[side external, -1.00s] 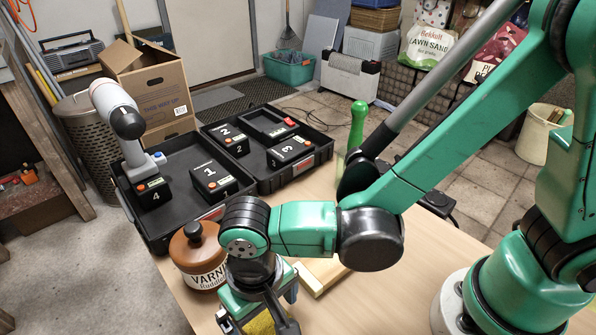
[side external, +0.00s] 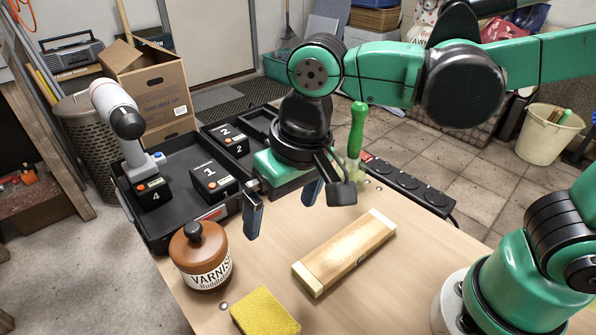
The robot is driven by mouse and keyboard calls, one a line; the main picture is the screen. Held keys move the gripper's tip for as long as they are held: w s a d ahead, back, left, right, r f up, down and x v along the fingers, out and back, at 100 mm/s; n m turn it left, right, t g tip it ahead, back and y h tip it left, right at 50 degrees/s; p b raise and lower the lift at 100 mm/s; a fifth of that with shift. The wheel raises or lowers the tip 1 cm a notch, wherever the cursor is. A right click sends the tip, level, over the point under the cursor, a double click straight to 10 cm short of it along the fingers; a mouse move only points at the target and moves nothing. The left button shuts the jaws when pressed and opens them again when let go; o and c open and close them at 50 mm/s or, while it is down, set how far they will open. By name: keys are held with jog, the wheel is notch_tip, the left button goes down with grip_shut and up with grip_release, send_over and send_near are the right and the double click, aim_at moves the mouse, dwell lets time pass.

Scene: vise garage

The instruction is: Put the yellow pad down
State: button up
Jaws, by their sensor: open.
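The yellow pad (side external: 265,312) lies on the wooden bench top (side external: 215,318) at its front edge, below the varnish jar in the picture. My gripper (side external: 283,205) is open and empty. It hangs above the bench, up and away from the pad, with its two blue-lined fingers spread apart. Nothing is between the fingers.
The brown varnish jar (side external: 203,262) stands left of the pad. A wooden block (side external: 345,252) lies right of centre. A green-handled tool (side external: 356,140) and a power strip (side external: 408,188) are behind. A black case (side external: 160,235) holds numbered battery packs. Bare bench lies between jar and block.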

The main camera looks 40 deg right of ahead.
jog(key=w+d+t+h, duration=0.1)
jog(key=d+t, duration=0.4)
jog(key=d, duration=0.9)
jog(key=shift+w+d, duration=0.2)
jog(key=shift+w, duration=0.05)
jog(key=g, duration=0.7)
send_over(262, 316)
notch_tip(262, 316, down, 8)
jog(key=shift+r, duration=0.1)
jog(key=shift+f, duration=2.8)
